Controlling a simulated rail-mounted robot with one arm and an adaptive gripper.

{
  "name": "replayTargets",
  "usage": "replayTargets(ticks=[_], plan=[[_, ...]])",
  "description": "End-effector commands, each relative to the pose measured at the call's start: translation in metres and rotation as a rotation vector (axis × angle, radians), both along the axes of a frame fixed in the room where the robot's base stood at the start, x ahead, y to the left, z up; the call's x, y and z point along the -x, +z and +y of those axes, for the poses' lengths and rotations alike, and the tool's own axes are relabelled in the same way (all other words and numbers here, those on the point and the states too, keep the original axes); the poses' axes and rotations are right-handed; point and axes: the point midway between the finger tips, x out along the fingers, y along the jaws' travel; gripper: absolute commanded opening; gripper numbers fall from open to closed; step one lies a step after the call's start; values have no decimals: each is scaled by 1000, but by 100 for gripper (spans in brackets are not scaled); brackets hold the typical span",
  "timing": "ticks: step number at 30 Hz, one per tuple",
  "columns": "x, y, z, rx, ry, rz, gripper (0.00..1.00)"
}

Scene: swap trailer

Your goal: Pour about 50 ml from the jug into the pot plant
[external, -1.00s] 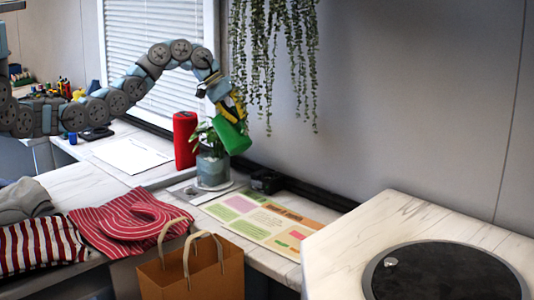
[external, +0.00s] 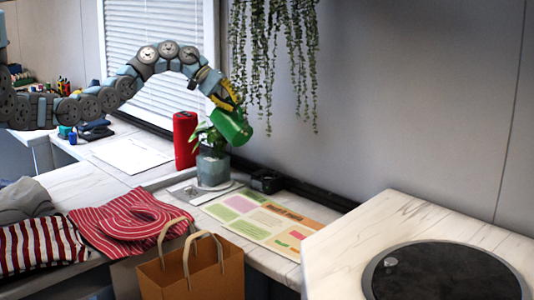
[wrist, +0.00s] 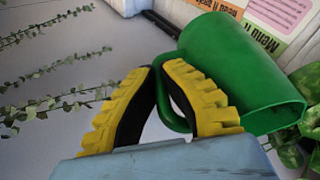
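The green jug (external: 231,127) is held tilted in the air by my gripper (external: 230,98), above and slightly right of the pot plant (external: 213,168). In the wrist view my yellow-and-black fingers (wrist: 158,68) are closed on the handle of the jug (wrist: 235,75). The plant stands upright in a grey-blue pot on the counter, and its green leaves (wrist: 290,150) show at the right edge of the wrist view. No stream of liquid is visible. The jug's contents are hidden.
A red cylinder (external: 185,140) stands close behind the plant. A small black box (external: 266,181) and a menu sheet (external: 262,218) lie to its right. Hanging vines (external: 272,60) are near the jug. A paper bag (external: 190,270) stands in front.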

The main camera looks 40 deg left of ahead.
Motion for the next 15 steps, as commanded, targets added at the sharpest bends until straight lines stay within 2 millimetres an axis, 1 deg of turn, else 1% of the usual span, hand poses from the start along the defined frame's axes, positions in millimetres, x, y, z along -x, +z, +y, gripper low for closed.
replayTargets(ticks=[15], plan=[[-1, 8, 8, 82, 0, 14, 0]])
